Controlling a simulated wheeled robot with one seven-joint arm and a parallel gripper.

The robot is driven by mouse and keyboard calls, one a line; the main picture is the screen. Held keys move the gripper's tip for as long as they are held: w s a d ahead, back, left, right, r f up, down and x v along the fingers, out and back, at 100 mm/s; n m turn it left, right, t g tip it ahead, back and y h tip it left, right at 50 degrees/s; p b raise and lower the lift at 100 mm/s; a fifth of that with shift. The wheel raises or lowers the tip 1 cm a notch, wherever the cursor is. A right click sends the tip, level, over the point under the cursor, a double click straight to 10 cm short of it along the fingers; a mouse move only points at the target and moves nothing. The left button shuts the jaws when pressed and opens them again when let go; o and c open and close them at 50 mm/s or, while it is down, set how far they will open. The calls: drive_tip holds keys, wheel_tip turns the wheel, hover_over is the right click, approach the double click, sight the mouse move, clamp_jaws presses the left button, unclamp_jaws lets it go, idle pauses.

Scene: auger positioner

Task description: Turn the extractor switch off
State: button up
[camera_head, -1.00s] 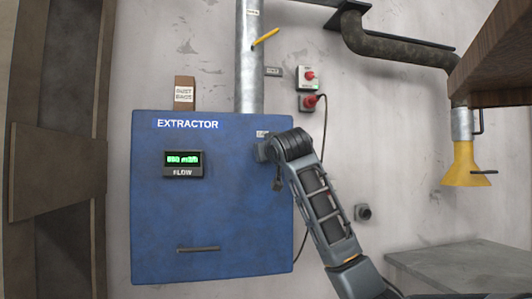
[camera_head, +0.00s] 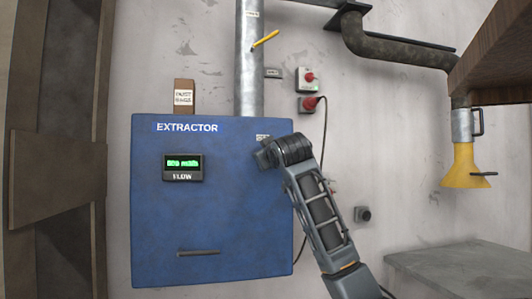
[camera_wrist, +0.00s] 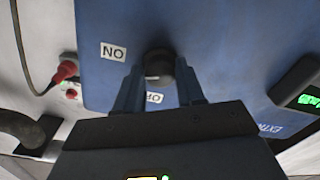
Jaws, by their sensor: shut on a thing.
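The extractor switch shows in the wrist view as a dark round knob (camera_wrist: 158,62) on the blue extractor cabinet (camera_wrist: 220,40). An ON label (camera_wrist: 113,51) sits to its left and an OFF label (camera_wrist: 154,97) just below it, partly hidden by my gripper. My gripper (camera_wrist: 158,82) has its two fingers on either side of the knob and is shut on it. Which way the knob points is hard to tell. In the head view my wrist covers the switch, near the upper right of the cabinet (camera_head: 215,220).
The cabinet carries a green-lit flow display (camera_head: 183,167) and a handle (camera_head: 198,251). A pipe (camera_head: 249,70) rises from it. A red plug (camera_head: 309,103) and cable hang to the right. A grey bench (camera_head: 450,262) stands at lower right.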

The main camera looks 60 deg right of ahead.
drive_tip(key=shift+w+a+f+n+p, duration=0.1)
drive_tip(key=shift+n+p, duration=1.1)
drive_tip(key=shift+n, duration=2.2)
drive_tip(key=shift+w+f+n+p, duration=0.1)
drive_tip(key=shift+n+p, duration=1.05)
drive_tip(key=shift+n, duration=2.25)
drive_tip(key=o, duration=1)
drive_tip(key=shift+g, duration=0.3)
drive_tip(key=shift+s+r, duration=0.1)
drive_tip(key=shift+b+v, duration=0.6)
drive_tip(key=shift+v, duration=3.25)
